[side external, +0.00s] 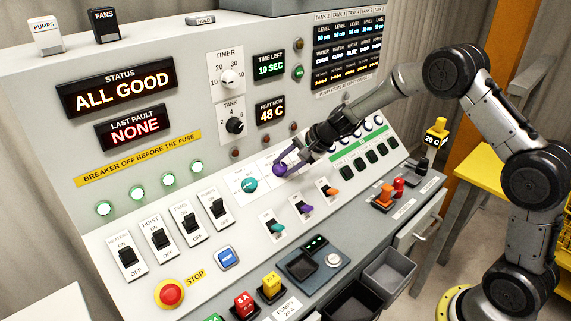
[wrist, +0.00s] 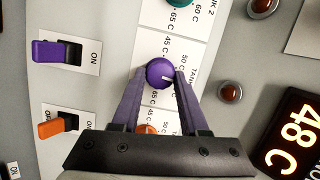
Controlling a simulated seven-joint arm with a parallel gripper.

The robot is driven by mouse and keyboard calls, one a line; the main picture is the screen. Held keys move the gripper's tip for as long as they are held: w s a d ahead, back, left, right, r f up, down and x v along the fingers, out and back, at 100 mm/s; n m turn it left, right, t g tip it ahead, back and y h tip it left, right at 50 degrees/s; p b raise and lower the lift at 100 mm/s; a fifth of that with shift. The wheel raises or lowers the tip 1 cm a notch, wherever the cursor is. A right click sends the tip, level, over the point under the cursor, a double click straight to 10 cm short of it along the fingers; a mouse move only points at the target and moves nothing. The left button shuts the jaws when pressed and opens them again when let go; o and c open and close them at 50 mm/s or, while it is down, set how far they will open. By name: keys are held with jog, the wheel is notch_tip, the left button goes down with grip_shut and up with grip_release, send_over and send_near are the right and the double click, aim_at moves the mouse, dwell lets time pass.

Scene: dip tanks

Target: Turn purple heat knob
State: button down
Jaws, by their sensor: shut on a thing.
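The purple heat knob (wrist: 159,72) is round with a white pointer mark and sits on a white dial plate with temperature marks. My gripper (wrist: 160,82) has its two purple fingers closed on either side of the knob in the wrist view. In the side external view my gripper (side external: 288,167) reaches down to the sloped panel, and its fingers hide most of the knob. The "HEAT NOW" display (side external: 270,110) reads 48 C, and the same display shows in the wrist view (wrist: 296,128).
A teal knob (side external: 250,184) is left of my gripper. Teal, purple (side external: 304,207) and orange (side external: 331,190) toggle switches stand below. An orange knob (wrist: 148,129) is partly hidden between my fingers. The status display (side external: 122,86) reads ALL GOOD.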

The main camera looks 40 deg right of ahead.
jog(key=shift+s+f+m+t, duration=0.1)
jog(key=shift+m+t, duration=0.5)
jog(key=shift+m, duration=1.7)
jog(key=shift+c, duration=2.1)
grip_release()
jog(key=v, duration=1.3)
jog(key=shift+s+r, duration=0.25)
jog(key=shift+s, duration=0.1)
